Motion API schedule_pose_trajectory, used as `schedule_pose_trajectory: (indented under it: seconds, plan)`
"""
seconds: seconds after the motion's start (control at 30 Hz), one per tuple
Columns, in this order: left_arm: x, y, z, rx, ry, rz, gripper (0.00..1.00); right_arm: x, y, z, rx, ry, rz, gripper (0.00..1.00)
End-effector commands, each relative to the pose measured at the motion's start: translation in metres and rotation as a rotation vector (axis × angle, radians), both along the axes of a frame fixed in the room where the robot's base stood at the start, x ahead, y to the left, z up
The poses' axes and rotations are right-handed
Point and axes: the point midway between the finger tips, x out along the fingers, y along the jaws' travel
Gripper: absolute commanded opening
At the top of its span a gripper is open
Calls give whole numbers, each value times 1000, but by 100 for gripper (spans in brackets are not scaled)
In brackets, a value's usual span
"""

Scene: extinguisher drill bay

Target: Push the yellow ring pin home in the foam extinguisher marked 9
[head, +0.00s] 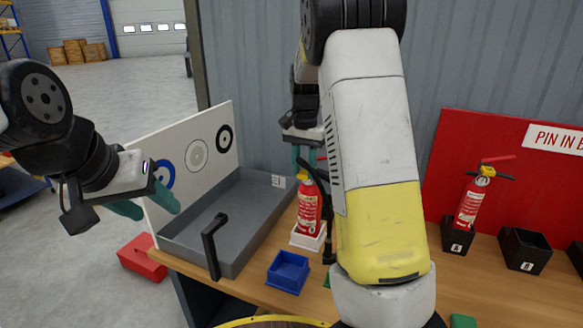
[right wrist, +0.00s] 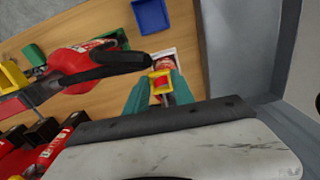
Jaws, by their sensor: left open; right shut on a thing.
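A red extinguisher (head: 309,212) stands upright in a white square holder (head: 305,240) beside the grey tray; I cannot read its number. My right gripper (head: 308,163) reaches down over its top from behind my arm. In the right wrist view, its teal fingers (right wrist: 154,92) are shut on the yellow ring pin (right wrist: 161,77), directly over the extinguisher in the white holder (right wrist: 164,56). The fingers hide how far the pin sits in. My left gripper (head: 146,203) is open and empty, left of the grey tray and away from the extinguisher.
A grey tray (head: 205,262) with a black handle and a blue bin (head: 288,271) are near the holder. Another extinguisher (right wrist: 78,62) with a black hose stands close by, mostly behind my arm in the head view. A red panel (head: 455,150) backs another extinguisher (head: 470,205).

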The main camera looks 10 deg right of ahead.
Motion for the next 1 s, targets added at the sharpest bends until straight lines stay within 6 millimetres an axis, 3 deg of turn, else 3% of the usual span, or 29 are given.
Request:
schedule_pose_trajectory:
  seconds: [1.0]
  plan:
    - [0, 0, 0, 0, 0, 0, 51, 22, -16, 0, 0, 0, 1, 0]
